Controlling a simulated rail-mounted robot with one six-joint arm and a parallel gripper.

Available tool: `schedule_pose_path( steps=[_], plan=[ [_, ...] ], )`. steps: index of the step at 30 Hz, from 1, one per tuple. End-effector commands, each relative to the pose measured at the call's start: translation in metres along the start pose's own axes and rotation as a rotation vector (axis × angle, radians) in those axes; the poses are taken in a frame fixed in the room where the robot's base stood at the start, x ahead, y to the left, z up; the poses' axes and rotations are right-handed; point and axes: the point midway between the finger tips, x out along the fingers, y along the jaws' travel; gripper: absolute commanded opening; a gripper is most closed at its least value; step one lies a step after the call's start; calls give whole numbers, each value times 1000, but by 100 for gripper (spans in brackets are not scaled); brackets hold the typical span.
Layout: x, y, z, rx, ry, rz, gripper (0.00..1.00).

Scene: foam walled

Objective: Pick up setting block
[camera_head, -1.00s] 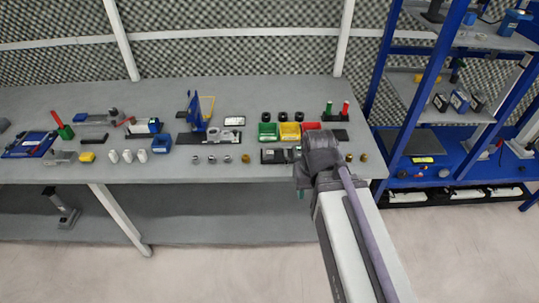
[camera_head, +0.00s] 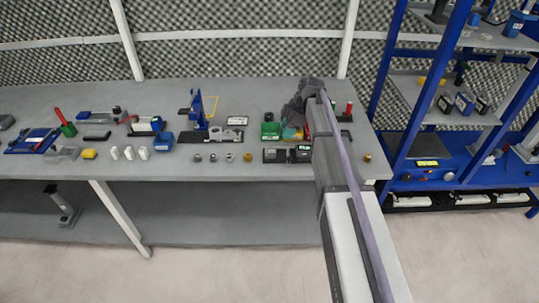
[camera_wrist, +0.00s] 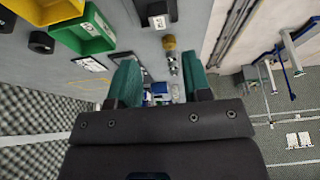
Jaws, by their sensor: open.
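My gripper (camera_wrist: 160,85) shows in the wrist view as two green-padded fingers, held apart with a gap between them. In the head view the wrist (camera_head: 312,92) is over the back right of the bench, and the fingers cannot be made out. I cannot tell for sure which piece is the setting block. A dark block (camera_head: 275,155) and another dark block (camera_head: 300,153) lie at the bench front, below the bins. A dark block with a pale label (camera_wrist: 156,14) shows at the top of the wrist view. A grey block (camera_head: 62,154) lies far left.
The green bin (camera_head: 270,131) stands left of my arm; the yellow bin (camera_wrist: 45,10) shows in the wrist view. Small cylinders (camera_head: 230,157) line the bench front. A blue stand (camera_head: 198,112) rises at centre. The blue shelf rack (camera_head: 425,110) is at right.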

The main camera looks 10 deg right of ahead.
Motion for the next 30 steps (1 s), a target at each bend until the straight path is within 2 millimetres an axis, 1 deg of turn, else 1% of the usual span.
schedule_pose_path(
  steps=[2,5,6,9,11,14,16,17,21,23,25,30],
  plan=[
    [8,0,1,1,-1,0,45],
    [28,0,3,1,-1,-1,45],
    [38,0,4,1,-1,-1,45],
    [57,0,4,3,-2,-1,45],
    [60,0,3,3,-2,-1,45],
    [58,0,1,4,-2,-1,45],
    [64,0,2,4,-2,-1,45],
    [69,0,3,3,-2,-1,45],
    [99,2,7,3,-2,-1,45],
    [109,1,7,4,-2,-1,45],
    [112,1,5,5,-2,-1,45],
    [108,1,3,5,-2,0,45]
  ],
)
